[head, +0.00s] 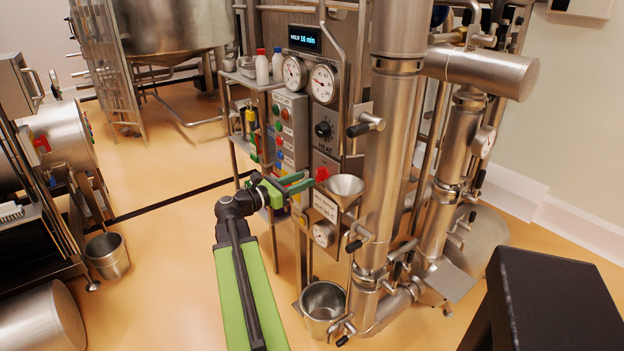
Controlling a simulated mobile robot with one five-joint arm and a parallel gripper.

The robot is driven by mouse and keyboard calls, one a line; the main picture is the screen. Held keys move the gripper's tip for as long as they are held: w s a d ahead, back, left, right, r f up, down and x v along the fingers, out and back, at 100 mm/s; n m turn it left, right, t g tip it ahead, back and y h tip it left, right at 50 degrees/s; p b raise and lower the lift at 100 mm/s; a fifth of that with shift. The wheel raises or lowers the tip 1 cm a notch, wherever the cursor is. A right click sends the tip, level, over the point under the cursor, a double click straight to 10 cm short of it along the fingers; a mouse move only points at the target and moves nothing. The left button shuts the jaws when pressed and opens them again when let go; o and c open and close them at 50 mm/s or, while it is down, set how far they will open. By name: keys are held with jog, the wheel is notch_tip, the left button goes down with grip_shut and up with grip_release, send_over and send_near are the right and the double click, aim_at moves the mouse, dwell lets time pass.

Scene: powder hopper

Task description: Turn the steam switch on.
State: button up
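My gripper (307,180), with green fingers, reaches in from the lower left to the lower part of the control panel. A gap shows between its fingers, and nothing is visibly held. The grey panel (286,128) carries several coloured buttons and small labels, too small to read. A second panel to its right has a black knob (323,129) above the word HEAT. A red button (322,173) sits just right of the fingertips; I cannot tell whether they touch. I cannot tell which control is the steam switch; the fingers hide part of the lower panel.
A display (305,38) reads "HOLD 10 min" above two round gauges (323,84). A steel funnel (345,187) and thick vertical pipes (385,160) stand close right of my gripper. A bucket (323,303) is below.

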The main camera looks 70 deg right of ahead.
aim_at(317, 174)
jog(key=x, duration=0.4)
jog(key=shift+s+d, duration=0.15)
jog(key=shift+d, duration=0.2)
grip_shut()
